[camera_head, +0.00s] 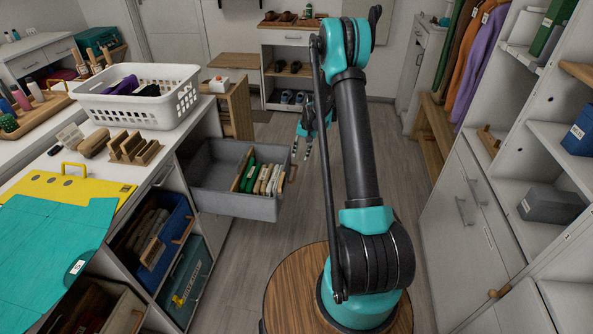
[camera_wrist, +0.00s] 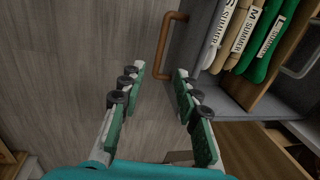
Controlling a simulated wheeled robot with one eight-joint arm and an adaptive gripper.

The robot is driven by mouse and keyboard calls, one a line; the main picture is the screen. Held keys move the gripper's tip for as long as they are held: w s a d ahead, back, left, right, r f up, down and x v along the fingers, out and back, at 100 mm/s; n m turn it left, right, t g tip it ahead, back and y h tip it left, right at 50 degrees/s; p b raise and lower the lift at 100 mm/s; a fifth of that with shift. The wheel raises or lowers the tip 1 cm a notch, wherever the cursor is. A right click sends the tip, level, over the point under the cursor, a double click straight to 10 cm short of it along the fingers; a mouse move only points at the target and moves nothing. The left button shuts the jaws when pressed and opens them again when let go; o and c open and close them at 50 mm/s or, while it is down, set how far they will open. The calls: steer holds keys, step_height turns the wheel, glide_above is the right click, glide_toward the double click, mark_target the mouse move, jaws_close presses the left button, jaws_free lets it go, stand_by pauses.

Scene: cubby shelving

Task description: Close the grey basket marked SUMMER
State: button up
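The grey basket (camera_head: 232,205) is pulled out from the cubby unit on the left in the head view. Folded green and beige clothes (camera_head: 262,178) stand in it; in the wrist view their labels (camera_wrist: 239,44) read SUMMER. The basket's copper-brown handle (camera_wrist: 171,45) is on its outer face. My gripper (camera_head: 302,148) is just outside that face. In the wrist view my gripper (camera_wrist: 158,72) is open and empty, with the handle just ahead of its fingertips, nearer the right finger. I cannot tell whether they touch.
A blue basket (camera_head: 172,245) and a teal basket (camera_head: 192,285) sit in cubbies below. A white laundry basket (camera_head: 145,105) stands on the counter above. Shelving and cabinets (camera_head: 465,220) line the right side. Grey floor (camera_head: 245,260) between is mostly clear.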

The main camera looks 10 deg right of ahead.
mark_target(295, 172)
steer(key=f, duration=0.3)
steer(key=a+f, duration=0.1)
steer(key=f, duration=0.2)
steer(key=a+f, duration=0.1)
steer(key=f, duration=0.3)
steer(key=shift+w+f, duration=0.1)
steer(key=shift+w, duration=0.25)
jaws_close()
